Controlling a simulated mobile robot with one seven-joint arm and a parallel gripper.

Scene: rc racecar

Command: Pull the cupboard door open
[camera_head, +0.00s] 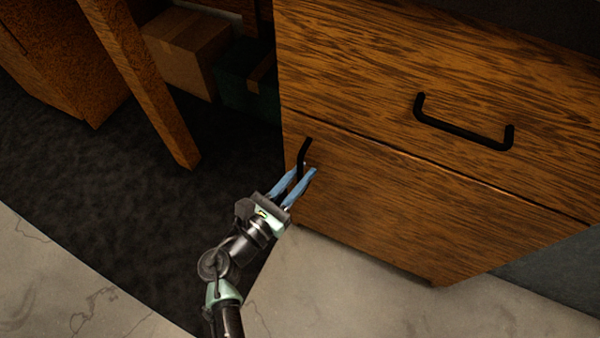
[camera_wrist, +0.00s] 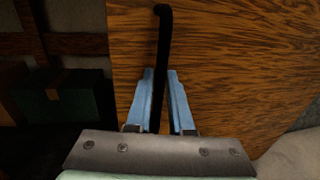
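The cupboard door (camera_head: 400,215) is the lower wood-grain panel of the cabinet in the head view; it looks shut, in line with the panel above. Its black upright handle (camera_head: 304,152) is near the door's left edge. My gripper (camera_head: 303,173) reaches it from below, with a blue finger on each side. In the wrist view the handle (camera_wrist: 163,40) runs down between the fingers of my gripper (camera_wrist: 161,75), which appear close against it on both sides. The lower part of the handle is hidden by the fingers and wrist. The door (camera_wrist: 235,65) fills the right side there.
A drawer front (camera_head: 400,70) with a black bar handle (camera_head: 462,127) is above the door. To the left are a slanted wooden panel (camera_head: 145,85), a cardboard box (camera_head: 187,50) and a dark green box (camera_head: 250,85). The floor (camera_head: 350,295) before the door looks clear.

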